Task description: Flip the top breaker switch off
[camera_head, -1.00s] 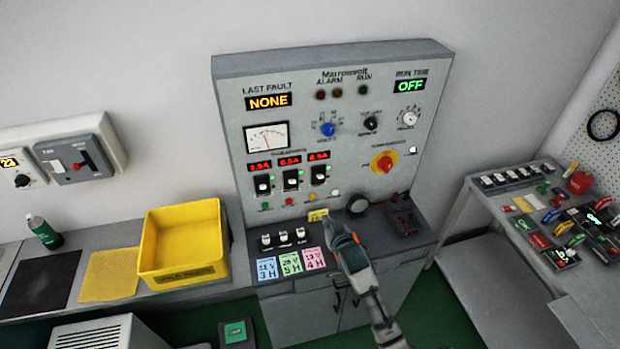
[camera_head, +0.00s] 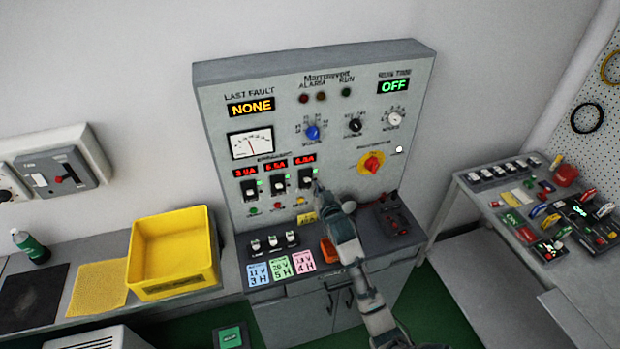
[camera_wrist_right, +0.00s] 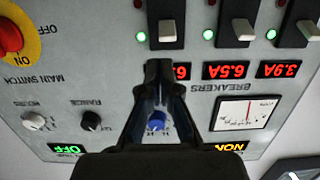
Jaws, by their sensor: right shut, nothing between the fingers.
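Three black breakers with white levers sit in a row on the grey panel (camera_head: 222,110): left (camera_head: 249,190), middle (camera_head: 277,184) and right (camera_head: 305,179). In the wrist view, which is upside down, the right breaker (camera_wrist_right: 168,28) is at the left, and the middle (camera_wrist_right: 240,25) and left (camera_wrist_right: 300,25) ones follow. Their levers look up, and green lamps glow beside them. My right gripper (camera_head: 318,189) is shut and empty, just below and right of the right breaker. Its closed fingertips (camera_wrist_right: 162,70) show near that breaker's display; contact cannot be told. My left gripper is not in view.
The red-yellow main switch (camera_head: 372,163) and several knobs share the panel. Three small switches (camera_head: 272,241) and colored labels are on the ledge below, with an orange object (camera_head: 330,250). A yellow bin (camera_head: 172,284) stands left; a cluttered bench (camera_head: 470,195) stands right.

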